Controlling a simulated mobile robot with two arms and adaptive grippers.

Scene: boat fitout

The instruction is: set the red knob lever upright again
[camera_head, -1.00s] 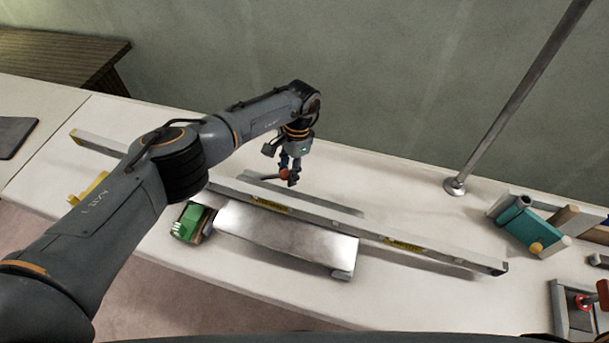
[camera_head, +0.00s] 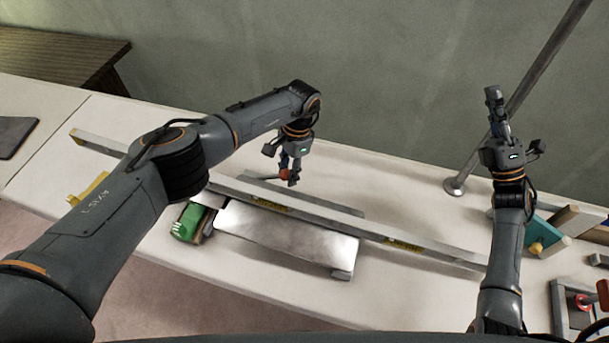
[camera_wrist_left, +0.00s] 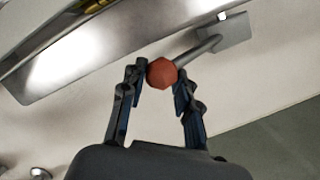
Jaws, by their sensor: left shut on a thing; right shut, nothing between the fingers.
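The red knob (camera_head: 284,174) is at the back middle of the white bench, between the fingers of my left gripper (camera_head: 291,180). In the left wrist view my left gripper (camera_wrist_left: 160,88) is shut on the red knob (camera_wrist_left: 161,73), with a finger on each side. A grey lever rod (camera_wrist_left: 196,50) runs from the knob to a grey block (camera_wrist_left: 225,33). The head view does not show the lever's exact tilt, as the gripper hides much of it. My right gripper (camera_head: 493,98) is shut and empty, raised at the right with its fingers pointing up.
A long spirit level (camera_head: 425,252) lies across the bench in front of the left gripper. Nearer are a shiny metal plate (camera_head: 280,237) and a green-topped block (camera_head: 189,222). A slanted pole (camera_head: 470,170) stands near my right arm. A teal item (camera_head: 541,236) is at the right.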

